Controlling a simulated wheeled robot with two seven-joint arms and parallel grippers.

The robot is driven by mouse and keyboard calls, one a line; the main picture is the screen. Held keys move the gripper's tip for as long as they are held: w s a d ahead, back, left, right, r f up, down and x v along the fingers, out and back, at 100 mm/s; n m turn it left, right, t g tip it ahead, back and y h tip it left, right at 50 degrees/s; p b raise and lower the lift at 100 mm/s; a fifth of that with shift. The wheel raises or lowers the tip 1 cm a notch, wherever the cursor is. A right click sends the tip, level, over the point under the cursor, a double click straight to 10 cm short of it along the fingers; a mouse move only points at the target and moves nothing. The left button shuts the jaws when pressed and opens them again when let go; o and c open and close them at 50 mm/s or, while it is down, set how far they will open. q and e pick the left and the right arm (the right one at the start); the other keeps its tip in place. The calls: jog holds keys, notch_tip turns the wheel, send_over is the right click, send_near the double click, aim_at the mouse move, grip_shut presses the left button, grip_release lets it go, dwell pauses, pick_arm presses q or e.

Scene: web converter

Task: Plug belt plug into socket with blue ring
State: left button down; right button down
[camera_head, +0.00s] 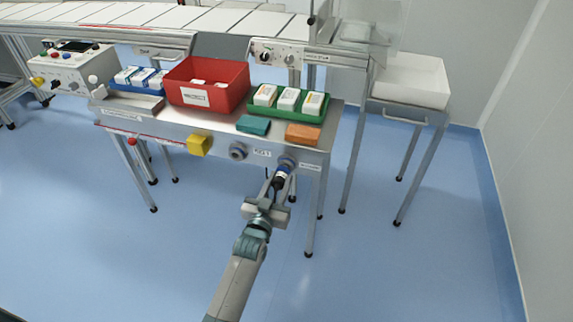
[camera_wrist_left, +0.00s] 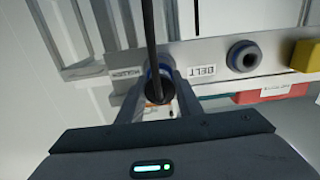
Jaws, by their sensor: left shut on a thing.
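My left gripper (camera_head: 279,184) is shut on the belt plug (camera_head: 281,177), a dark plug with a blue band, below the front panel of the bench. In the left wrist view the fingers stand on both sides of the dark plug (camera_wrist_left: 160,90), and a black cable (camera_wrist_left: 151,40) crosses in front. The socket with the blue ring (camera_head: 288,161) is on the panel's right part, in line with the plug's front end. The plug hides much of that socket; I cannot tell whether it is seated or only touching. My right gripper is not in view.
A second round socket (camera_head: 237,151) is left of the BELT label (camera_head: 262,153), with a yellow box (camera_head: 198,145) beyond it. Above are a red bin (camera_head: 208,95), a green tray (camera_head: 262,112) of cartons and an orange block (camera_head: 303,135). The blue floor in front is clear.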

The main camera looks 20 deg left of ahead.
pick_arm(q)
jog(key=shift+s+p, duration=0.55)
jog(key=shift+s, duration=0.45)
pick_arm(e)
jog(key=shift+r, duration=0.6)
